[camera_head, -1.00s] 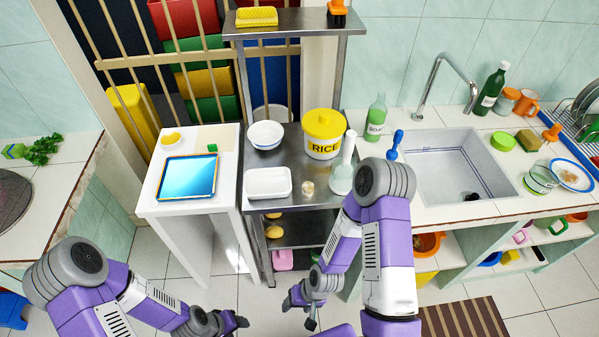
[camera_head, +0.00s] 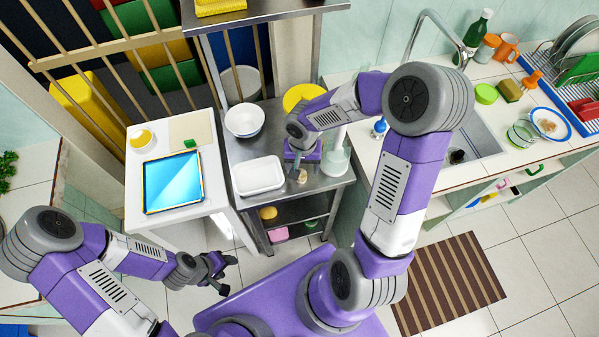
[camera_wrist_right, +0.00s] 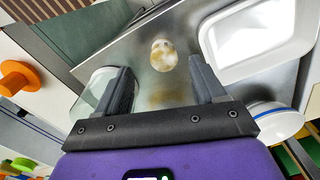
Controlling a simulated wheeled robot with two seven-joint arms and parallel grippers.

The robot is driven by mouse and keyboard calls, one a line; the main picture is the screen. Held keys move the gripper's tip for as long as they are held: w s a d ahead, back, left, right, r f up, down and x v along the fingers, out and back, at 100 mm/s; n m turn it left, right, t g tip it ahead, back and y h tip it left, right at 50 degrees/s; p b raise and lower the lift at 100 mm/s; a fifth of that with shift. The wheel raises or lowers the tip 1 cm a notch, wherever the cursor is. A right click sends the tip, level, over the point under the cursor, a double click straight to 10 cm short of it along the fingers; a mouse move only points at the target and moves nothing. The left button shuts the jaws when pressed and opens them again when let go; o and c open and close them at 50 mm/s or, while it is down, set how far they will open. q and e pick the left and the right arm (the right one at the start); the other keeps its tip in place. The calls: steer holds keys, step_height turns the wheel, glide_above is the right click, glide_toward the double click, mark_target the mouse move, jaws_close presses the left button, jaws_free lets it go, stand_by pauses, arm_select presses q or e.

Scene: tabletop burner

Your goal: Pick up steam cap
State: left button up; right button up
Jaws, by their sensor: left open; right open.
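The steam cap is most likely the small beige, rounded piece (camera_head: 301,177) standing on the metal table near its front edge. In the right wrist view this piece (camera_wrist_right: 163,54) lies just beyond the gap between the fingertips, roughly centred. My right gripper (camera_head: 301,165) is over the metal table, pointing down close behind the beige piece. Its open, empty fingers also show in the right wrist view (camera_wrist_right: 163,70). My left gripper (camera_head: 228,271) is open and empty, low in front of the tables.
A white tray (camera_head: 258,176) sits left of the beige piece. A pale green-white flask-like vessel (camera_head: 335,160) stands close on its right. A white bowl (camera_head: 245,120) and the yellow rice pot (camera_head: 303,95) are behind. A shelf (camera_head: 270,17) overhangs the back.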

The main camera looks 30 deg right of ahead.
mark_target(301, 176)
step_height(301, 176, down, 5)
steer(key=shift+w+a+b, duration=0.15)
steer(key=shift+b, duration=0.5)
steer(key=c, duration=1.1)
